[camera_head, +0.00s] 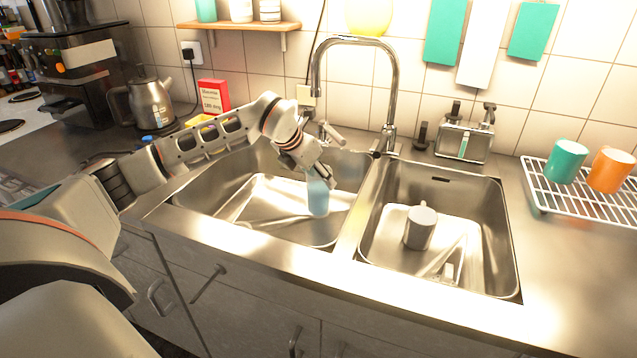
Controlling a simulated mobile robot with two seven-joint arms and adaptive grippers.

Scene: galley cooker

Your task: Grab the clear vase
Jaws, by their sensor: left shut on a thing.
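The clear vase (318,199) shows as a pale blue, see-through upright shape over the left sink basin. My left gripper (319,180) reaches down to it from above and is shut on its upper part. The gripper hides the vase's rim. I cannot tell whether the vase's bottom touches the basin floor. My right gripper is not in view.
The steel tap (392,95) stands close behind, between the basins. A light mug (420,227) stands in the right basin. A kettle (152,103) and red box (213,95) stand at the back left.

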